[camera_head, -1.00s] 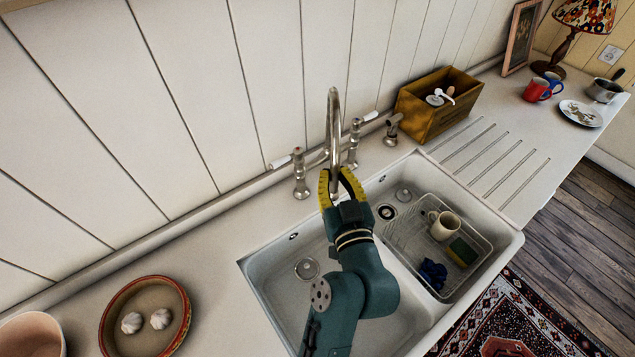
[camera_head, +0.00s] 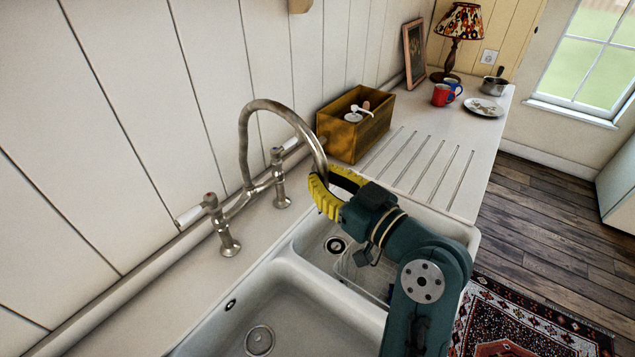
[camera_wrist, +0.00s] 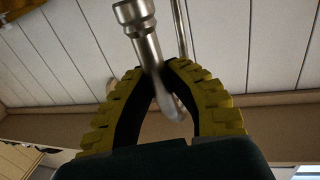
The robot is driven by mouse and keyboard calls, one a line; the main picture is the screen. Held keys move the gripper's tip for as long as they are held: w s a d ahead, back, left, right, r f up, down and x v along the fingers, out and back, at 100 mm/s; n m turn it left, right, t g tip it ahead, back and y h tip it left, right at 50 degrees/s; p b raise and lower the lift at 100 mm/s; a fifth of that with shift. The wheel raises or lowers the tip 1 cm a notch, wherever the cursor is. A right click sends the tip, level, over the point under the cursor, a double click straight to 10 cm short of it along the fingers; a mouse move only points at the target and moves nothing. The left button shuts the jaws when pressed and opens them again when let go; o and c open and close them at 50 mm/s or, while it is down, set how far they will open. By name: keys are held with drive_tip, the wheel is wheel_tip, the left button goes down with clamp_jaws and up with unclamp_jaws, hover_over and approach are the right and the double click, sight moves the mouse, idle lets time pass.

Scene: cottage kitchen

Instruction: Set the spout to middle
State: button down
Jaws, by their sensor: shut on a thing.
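The bridge tap's tall curved metal spout (camera_head: 270,106) rises from its base at the wall and arches to the right in the head view. Its down-turned end is at my gripper (camera_head: 322,188). The gripper's yellow padded fingers are shut on the spout near its lower end. In the wrist view a metal tube (camera_wrist: 146,38) passes down between the fingertips (camera_wrist: 157,78). The fingers partly hide the spout's tip in the head view. Two upright handle stems (camera_head: 279,180) stand at the base, the other one (camera_head: 222,235) to the left.
The double sink has a left basin (camera_head: 290,305) and a right basin under my gripper. A wooden box (camera_head: 352,145) with a white pump stands close behind the gripper. The ridged drainer (camera_head: 420,165) is clear; mugs (camera_head: 441,95) and a plate (camera_head: 484,108) are beyond it.

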drive_tip(key=shift+w+d, duration=0.3)
drive_tip(key=shift+d, duration=0.05)
drive_tip(key=c, duration=1)
unclamp_jaws()
drive_tip(key=v, duration=1.2)
drive_tip(key=shift+s, duration=0.1)
